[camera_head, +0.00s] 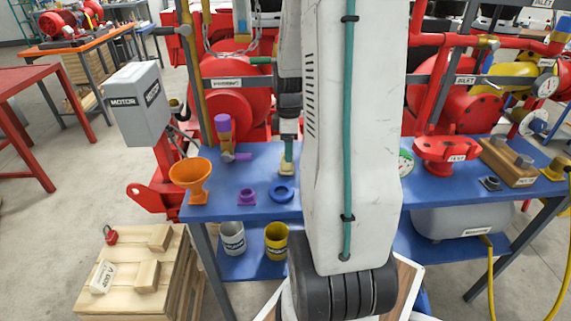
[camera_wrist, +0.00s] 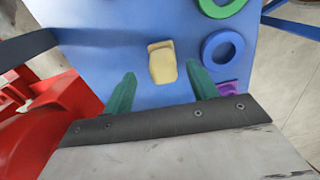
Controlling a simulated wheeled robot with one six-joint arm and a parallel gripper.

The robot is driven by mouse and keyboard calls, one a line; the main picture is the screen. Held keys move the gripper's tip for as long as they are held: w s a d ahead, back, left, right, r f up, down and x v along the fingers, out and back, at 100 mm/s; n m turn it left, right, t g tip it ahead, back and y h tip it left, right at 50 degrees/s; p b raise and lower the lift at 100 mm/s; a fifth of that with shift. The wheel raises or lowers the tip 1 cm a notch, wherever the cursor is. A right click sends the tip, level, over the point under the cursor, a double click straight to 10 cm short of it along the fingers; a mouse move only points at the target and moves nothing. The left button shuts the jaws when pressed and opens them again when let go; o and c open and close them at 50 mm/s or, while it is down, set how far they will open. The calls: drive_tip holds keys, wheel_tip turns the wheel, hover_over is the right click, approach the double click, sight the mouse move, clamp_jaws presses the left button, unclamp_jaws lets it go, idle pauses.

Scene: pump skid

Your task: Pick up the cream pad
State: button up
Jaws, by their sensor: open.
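The cream pad (camera_wrist: 162,64) lies on the blue table (camera_wrist: 110,25) in the wrist view, a small block with a raised lip at one end. In the head view the cream pad (camera_head: 286,169) shows just below my gripper (camera_head: 288,150), partly hidden by it. My gripper, with its two green fingers, also shows in the wrist view (camera_wrist: 160,88). The fingers are spread apart with nothing between them. In the wrist view the pad appears between and just beyond the fingertips, and I cannot tell the exact height of the gap.
A blue ring (camera_wrist: 222,47), a green ring (camera_wrist: 220,5) and a purple part (camera_wrist: 230,88) lie right of the pad. An orange funnel (camera_head: 190,176) stands at the table's left end. Red pump machinery (camera_head: 232,100) stands close behind. My arm hides the table's middle.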

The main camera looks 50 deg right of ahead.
drive_tip(key=f, duration=0.5)
drive_tip(key=shift+w+a+f, duration=0.1)
drive_tip(key=shift+a, duration=0.2)
drive_tip(key=c, duration=1)
drive_tip(key=shift+o, duration=0.2)
